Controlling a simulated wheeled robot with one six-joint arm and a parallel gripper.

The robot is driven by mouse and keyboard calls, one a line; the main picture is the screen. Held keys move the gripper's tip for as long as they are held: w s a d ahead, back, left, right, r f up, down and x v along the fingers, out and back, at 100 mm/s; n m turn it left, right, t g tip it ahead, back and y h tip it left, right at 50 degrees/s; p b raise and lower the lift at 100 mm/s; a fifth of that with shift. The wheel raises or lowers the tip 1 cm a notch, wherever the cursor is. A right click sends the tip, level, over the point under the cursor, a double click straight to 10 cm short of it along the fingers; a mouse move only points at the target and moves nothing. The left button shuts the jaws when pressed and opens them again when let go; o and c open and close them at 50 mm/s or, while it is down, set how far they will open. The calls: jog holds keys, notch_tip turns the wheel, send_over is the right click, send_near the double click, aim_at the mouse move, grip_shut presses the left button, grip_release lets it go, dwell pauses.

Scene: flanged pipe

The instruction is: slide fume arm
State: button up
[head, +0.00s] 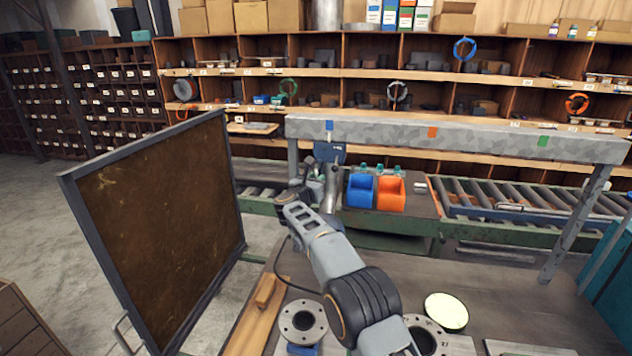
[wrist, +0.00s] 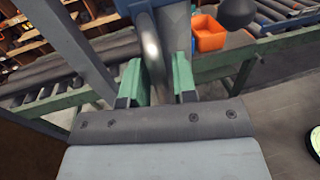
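The fume arm (head: 331,186) is a grey tube. It hangs under the galvanised overhead beam (head: 450,138), below a blue mark, with a blue block (head: 328,152) at its top. My gripper (head: 312,188) is at its lower part. In the wrist view, the green fingertips of my gripper (wrist: 157,82) stand apart, one on each side of a shiny curved grey tube (wrist: 152,45). The tube nearly fills the gap. I cannot tell whether both fingers press on it. The beam also carries an orange mark (head: 432,132) and a green mark (head: 543,141).
A dark framed screen (head: 160,225) stands at left. Blue (head: 360,190) and orange (head: 391,194) bins sit behind my gripper, beside a roller conveyor (head: 500,200). Flanges (head: 303,321) lie on the front bench. A beam post (head: 575,225) stands at right. Shelves line the back.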

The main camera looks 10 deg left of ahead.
jog(key=shift+o, duration=1.1)
jog(key=shift+s+f, duration=0.1)
jog(key=shift+s, duration=0.05)
jog(key=b+v, duration=0.7)
jog(key=v, duration=0.6)
jog(key=shift+s, duration=0.3)
jog(key=shift+a, duration=0.1)
